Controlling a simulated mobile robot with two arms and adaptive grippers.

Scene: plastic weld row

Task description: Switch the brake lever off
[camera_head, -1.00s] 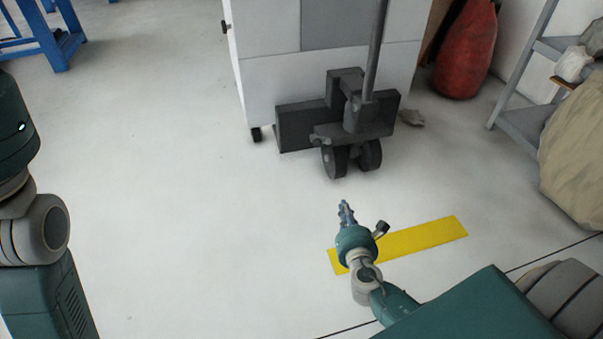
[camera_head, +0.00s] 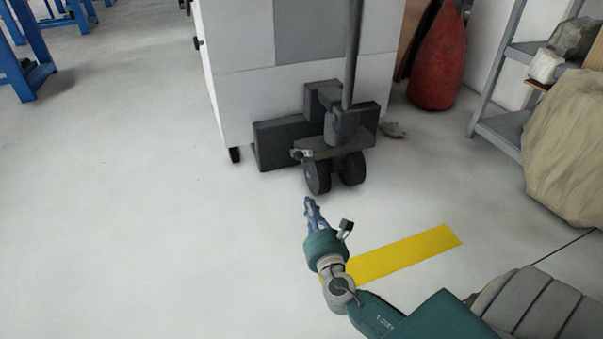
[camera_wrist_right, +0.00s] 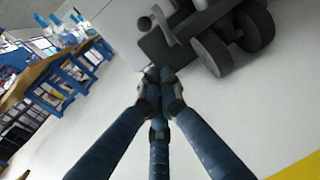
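A dark grey wheeled truck (camera_head: 334,130) with a tall upright handle stands against the white cabinet. A small light grey piece (camera_head: 301,154) sticks out at the left of its wheel bracket; it may be the brake lever, but I cannot tell for sure. A lever-like grey piece (camera_wrist_right: 164,24) also shows above the fingertips in the right wrist view. My right gripper (camera_head: 309,203) is in front of and below the wheels, apart from them. Its blue fingers (camera_wrist_right: 160,76) come together at the tips, with nothing between them. My left gripper is out of view.
The white cabinet (camera_head: 240,97) stands right behind the truck. A red sack (camera_head: 437,60), a grey shelf (camera_head: 503,130) and a large tan bundle (camera_head: 570,150) are at the right. A yellow floor strip (camera_head: 410,253) lies beside my right arm.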

